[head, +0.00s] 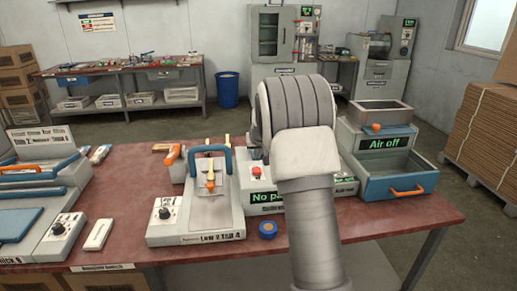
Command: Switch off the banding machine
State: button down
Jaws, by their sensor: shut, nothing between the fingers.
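No label I can read names the banding machine. A white machine (266,208) in the middle of the bench has a green-lit display (264,198) reading "No pa…", its end covered by my arm. A red button (257,171) sits on its upper left front. My arm rises from the bottom across this machine and hides much of it. I cannot make out my gripper; it seems hidden behind the arm. To the right, a grey and blue machine (386,165) shows "Air off" on a green display (384,143) and has an orange handle (406,190).
A press (195,232) with a blue handle stands left of the middle. A grey unit (50,235) with a dial is further left. A blue tape roll (268,229) lies near the front edge. Cardboard stacks (475,130) stand right. Behind is open floor, then a second bench (120,70).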

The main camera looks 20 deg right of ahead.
aim_at(257, 171)
jog(key=shift+s+f, duration=0.15)
jog(key=shift+f, duration=2.1)
jog(key=shift+f+b, duration=0.1)
jog(key=shift+b, duration=0.3)
jog(key=f+b, duration=0.1)
jog(key=b, duration=0.2)
jog(key=shift+s+t, duration=0.15)
jog(key=shift+t, duration=0.15)
jog(key=shift+r, duration=0.25)
jog(key=shift+w+d+r+p, duration=0.15)
jog(key=shift+w+r+p, duration=0.25)
jog(key=shift+w, duration=0.3)
